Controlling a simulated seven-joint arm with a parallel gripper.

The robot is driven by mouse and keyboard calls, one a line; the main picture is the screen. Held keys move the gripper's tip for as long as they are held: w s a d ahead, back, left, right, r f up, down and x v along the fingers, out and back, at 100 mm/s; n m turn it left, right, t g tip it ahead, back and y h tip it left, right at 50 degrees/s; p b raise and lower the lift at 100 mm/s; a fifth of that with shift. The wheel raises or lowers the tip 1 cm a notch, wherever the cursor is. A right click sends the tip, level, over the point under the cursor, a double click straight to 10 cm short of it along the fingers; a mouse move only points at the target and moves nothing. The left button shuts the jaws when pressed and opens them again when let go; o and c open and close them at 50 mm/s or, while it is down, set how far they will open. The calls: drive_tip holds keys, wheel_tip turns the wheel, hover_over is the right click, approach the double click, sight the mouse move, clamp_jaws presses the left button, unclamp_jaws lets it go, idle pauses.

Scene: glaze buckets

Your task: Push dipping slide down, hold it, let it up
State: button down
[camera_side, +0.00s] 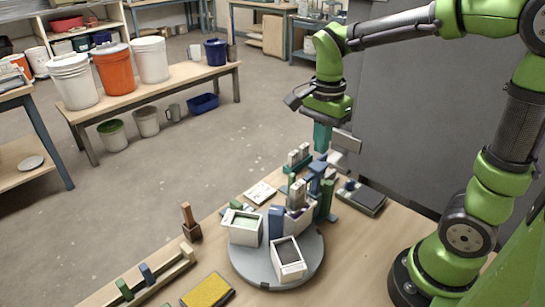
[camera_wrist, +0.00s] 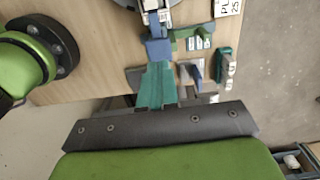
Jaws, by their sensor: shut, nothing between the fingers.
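My gripper (camera_side: 321,150) is shut and empty, its teal fingers pointing down. It is above a blue part of the dipping slide (camera_side: 318,168) at the back of the turntable. In the wrist view the teal fingertips (camera_wrist: 156,66) end beside the blue block of the slide (camera_wrist: 158,48); I cannot tell whether they touch. Grey-white test pieces (camera_side: 297,192) hang in front of the slide, over a white bucket with dark purple contents (camera_side: 299,218).
A wooden-handled brush (camera_side: 188,222) stands left of the turntable, near a yellow sponge (camera_side: 207,291) and a wooden rack (camera_side: 140,280). A white card (camera_side: 260,192) lies behind the turntable. Free tabletop lies at front right.

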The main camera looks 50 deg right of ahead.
sight(320, 164)
idle(0.3)
drive_tip(key=shift+f, duration=4)
drive_tip(key=shift+s, duration=0.1)
idle(0.4)
drive_tip(key=shift+r, duration=4.85)
